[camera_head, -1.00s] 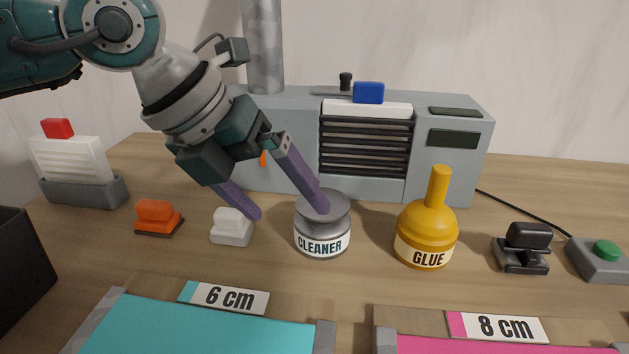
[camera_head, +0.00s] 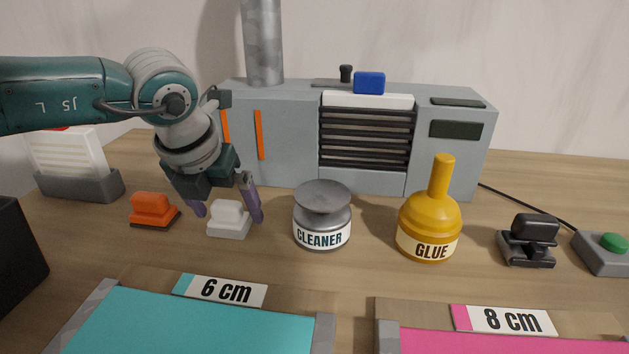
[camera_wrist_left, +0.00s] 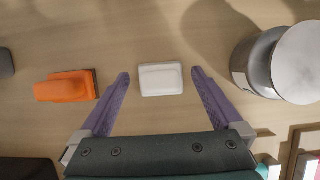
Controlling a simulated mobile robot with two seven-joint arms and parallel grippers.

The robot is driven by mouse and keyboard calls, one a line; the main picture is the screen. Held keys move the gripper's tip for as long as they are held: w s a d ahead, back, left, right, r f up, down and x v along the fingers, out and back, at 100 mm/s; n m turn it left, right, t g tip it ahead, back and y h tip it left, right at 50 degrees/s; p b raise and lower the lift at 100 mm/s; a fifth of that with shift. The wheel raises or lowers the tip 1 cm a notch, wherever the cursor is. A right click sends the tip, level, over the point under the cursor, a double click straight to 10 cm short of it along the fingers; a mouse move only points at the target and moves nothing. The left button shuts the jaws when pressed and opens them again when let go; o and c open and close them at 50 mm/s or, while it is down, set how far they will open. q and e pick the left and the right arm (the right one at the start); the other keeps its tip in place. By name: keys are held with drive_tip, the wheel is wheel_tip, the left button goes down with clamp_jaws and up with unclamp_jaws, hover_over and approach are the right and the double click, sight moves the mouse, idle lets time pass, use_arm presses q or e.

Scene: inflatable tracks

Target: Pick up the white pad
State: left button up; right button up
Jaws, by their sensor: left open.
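The white pad (camera_head: 229,219), a small block with a raised grip, sits on the wooden table between an orange pad and the cleaner pot. It also shows in the left wrist view (camera_wrist_left: 161,79), centred just beyond the fingertips. My left gripper (camera_head: 228,214) is open and empty, its two purple fingers (camera_wrist_left: 160,74) pointing down on either side of the white pad. The fingers do not appear to touch it. My right gripper is not in view.
The orange pad (camera_head: 152,210) is left of the white pad; the cleaner pot (camera_head: 322,216) is close on its right. A yellow glue bottle (camera_head: 428,222) stands further right. A grey machine (camera_head: 275,140) is behind. A teal track (camera_head: 190,325) lies in front.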

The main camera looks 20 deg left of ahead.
sight(226, 203)
use_arm(q)
drive_tip(key=shift+w+f, duration=0.15)
drive_tip(key=shift+f, duration=0.2)
drive_tip(key=c, duration=1.3)
drive_tip(key=shift+r, duration=0.1)
wheel_tip(226, 203, up, 20)
drive_tip(key=shift+f+p, duration=0.1)
drive_tip(key=shift+p, duration=0.5)
